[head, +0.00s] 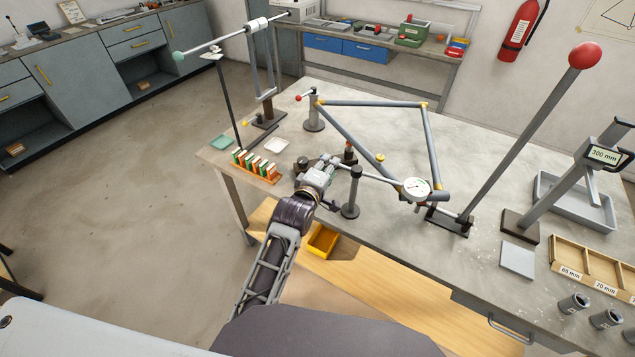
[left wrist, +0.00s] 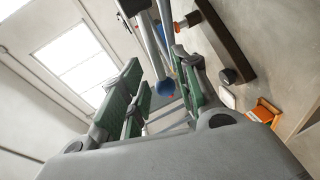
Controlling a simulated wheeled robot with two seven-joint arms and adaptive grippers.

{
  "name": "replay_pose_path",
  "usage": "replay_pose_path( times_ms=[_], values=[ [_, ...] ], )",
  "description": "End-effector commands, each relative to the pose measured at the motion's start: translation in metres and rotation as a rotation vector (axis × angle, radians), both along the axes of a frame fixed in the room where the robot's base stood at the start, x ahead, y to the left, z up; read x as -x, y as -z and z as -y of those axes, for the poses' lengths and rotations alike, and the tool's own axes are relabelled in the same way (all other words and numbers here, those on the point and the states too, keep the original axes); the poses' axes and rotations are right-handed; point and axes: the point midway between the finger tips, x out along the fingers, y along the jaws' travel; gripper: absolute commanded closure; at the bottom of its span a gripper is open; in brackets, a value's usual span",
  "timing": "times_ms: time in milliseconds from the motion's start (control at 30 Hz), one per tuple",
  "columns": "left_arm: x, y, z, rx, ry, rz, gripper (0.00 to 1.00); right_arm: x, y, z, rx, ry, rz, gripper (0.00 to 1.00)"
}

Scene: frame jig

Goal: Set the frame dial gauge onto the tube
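The dial gauge has a round white dial (head: 416,187) and a long thin rod. In the head view it lies at the frame's lower right corner, its rod running left past a dark post (head: 353,192) to my left gripper (head: 327,162). I cannot tell whether the dial touches the tube. The grey tube frame (head: 433,145) with yellow joints stands on the bench. In the left wrist view my left gripper (left wrist: 162,98) has its green-padded fingers apart. A blue ball (left wrist: 165,88) at a rod's end shows between them with gaps. My right gripper is not in view.
An orange rack (head: 258,172) with green-topped pieces and a white dish (head: 273,147) are left of the gripper. A tall red-knobbed lever (head: 530,130), grey tray (head: 575,200) and labelled wooden box (head: 590,265) stand to the right. A yellow bin (head: 323,240) is below the bench edge.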

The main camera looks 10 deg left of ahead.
Motion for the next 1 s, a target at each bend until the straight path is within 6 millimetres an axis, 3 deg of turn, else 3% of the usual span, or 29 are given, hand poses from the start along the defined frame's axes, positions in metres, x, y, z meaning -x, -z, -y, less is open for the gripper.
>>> replay_pose_path(
  times_ms=[700,1000],
  values=[
    [0.061,-0.013,-0.013,0.002,0.001,-0.003,0.69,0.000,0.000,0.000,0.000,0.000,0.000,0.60],
    [0.077,-0.016,-0.016,0.001,0.001,-0.002,0.69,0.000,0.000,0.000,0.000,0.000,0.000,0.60]
  ],
)
